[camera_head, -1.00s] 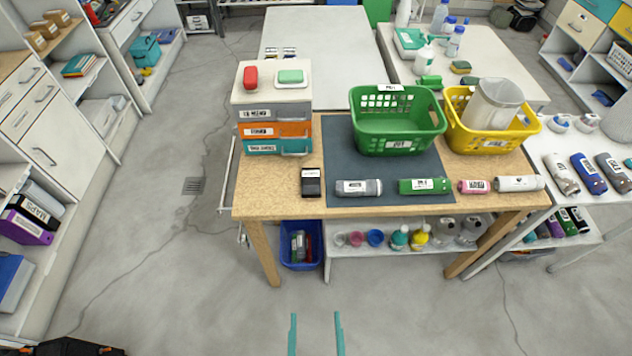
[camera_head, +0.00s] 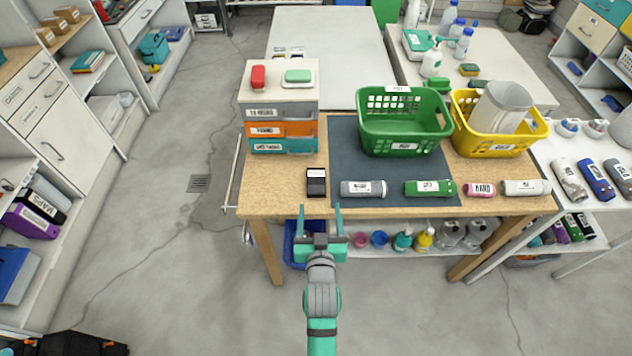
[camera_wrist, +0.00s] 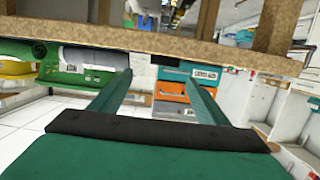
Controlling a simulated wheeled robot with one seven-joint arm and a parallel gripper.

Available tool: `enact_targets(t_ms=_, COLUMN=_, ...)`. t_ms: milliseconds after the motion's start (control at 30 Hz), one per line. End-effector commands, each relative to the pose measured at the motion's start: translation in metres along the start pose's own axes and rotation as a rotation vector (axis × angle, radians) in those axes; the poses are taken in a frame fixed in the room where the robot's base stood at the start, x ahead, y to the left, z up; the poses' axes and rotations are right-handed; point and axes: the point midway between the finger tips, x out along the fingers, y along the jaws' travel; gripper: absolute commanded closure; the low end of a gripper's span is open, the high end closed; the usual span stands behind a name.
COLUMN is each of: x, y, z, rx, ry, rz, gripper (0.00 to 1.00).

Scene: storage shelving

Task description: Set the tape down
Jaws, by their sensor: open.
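My gripper (camera_head: 320,212) is open and empty, with its two teal fingers pointing at the front edge of the wooden workbench (camera_head: 275,195). It appears in front of the bench, below a small black item with a white label (camera_head: 316,183). In the wrist view, the open fingers (camera_wrist: 157,76) have nothing between them. I cannot make out a roll of tape in either view. A grey labelled cylinder (camera_head: 363,189), a green one (camera_head: 430,188), a short pink one (camera_head: 480,190) and a white one (camera_head: 525,187) lie along the bench front.
A drawer stack (camera_head: 282,112) stands on the bench's back left. A green basket (camera_head: 402,142) and a yellow basket (camera_head: 493,149) stand at the back. A blue bin (camera_head: 293,243) sits under the bench. Bare bench top shows left of the dark mat (camera_head: 385,167).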

Motion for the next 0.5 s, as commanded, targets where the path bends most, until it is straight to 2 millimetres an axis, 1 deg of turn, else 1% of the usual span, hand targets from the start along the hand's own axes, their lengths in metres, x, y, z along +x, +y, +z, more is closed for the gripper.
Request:
enact_targets(t_ms=300, x=0.042, y=0.0, z=-0.002, rx=0.0, ry=0.001, rz=0.0, gripper=0.31)
enact_targets(t_ms=400, x=0.051, y=0.0, z=-0.002, rx=0.0, ry=0.001, rz=0.001, gripper=0.31)
enact_targets(t_ms=500, x=0.056, y=-0.001, z=-0.001, rx=0.0, ry=0.0, rz=0.0, gripper=0.31)
